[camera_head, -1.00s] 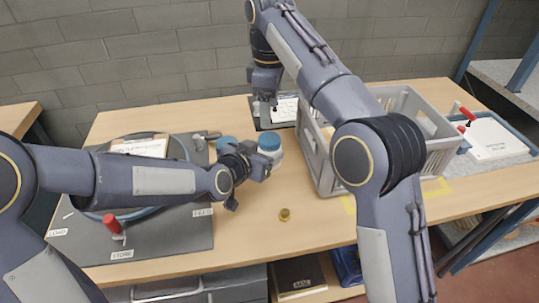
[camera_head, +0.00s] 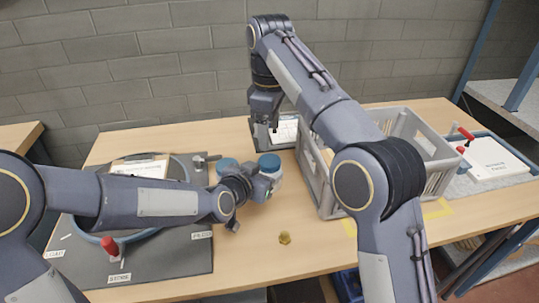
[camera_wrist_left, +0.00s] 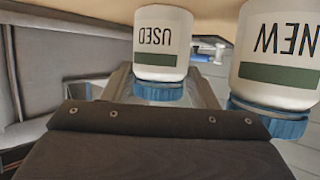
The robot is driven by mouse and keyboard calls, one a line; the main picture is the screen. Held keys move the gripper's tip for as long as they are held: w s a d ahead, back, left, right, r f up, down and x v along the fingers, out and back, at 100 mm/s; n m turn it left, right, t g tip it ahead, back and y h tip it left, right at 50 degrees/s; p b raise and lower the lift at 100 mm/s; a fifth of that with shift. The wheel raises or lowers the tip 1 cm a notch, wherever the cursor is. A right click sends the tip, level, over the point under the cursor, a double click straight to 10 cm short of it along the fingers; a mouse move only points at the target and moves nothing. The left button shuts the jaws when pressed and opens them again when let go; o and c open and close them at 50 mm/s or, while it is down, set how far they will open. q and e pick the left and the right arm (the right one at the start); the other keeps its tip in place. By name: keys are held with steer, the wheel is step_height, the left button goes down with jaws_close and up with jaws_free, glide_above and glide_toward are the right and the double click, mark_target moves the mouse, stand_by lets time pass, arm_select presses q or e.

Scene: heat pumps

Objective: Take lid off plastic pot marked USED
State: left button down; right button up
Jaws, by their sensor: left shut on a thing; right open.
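The plastic pot marked USED (camera_wrist_left: 162,45) is white with a dark green band and a blue lid (camera_wrist_left: 158,91). It appears upside down in the left wrist view. In the head view its blue lid (camera_head: 269,162) is the right one of two. My left gripper (camera_head: 271,181) is at this pot, shut on the blue lid, with a finger on each side in the left wrist view (camera_wrist_left: 160,92). The lid still sits against the pot. My right gripper (camera_head: 264,122) is open and empty at the back, by a small framed sheet.
The pot marked NEW (camera_wrist_left: 280,50) stands close beside, its blue lid (camera_head: 227,165) to the left. A grey crate (camera_head: 437,165) stands to the right. A small brass part (camera_head: 285,238) lies on the bare table in front. A grey mat (camera_head: 185,262) lies at left under my arm.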

mark_target(270, 160)
steer(key=m, duration=0.3)
steer(key=shift+m, duration=0.4)
steer(key=m, duration=2.6)
steer(key=shift+m, duration=0.3)
steer(key=m, duration=0.3)
steer(key=shift+m, duration=0.4)
steer(key=shift+f+m, duration=0.3)
steer(key=shift+f, duration=3.7)
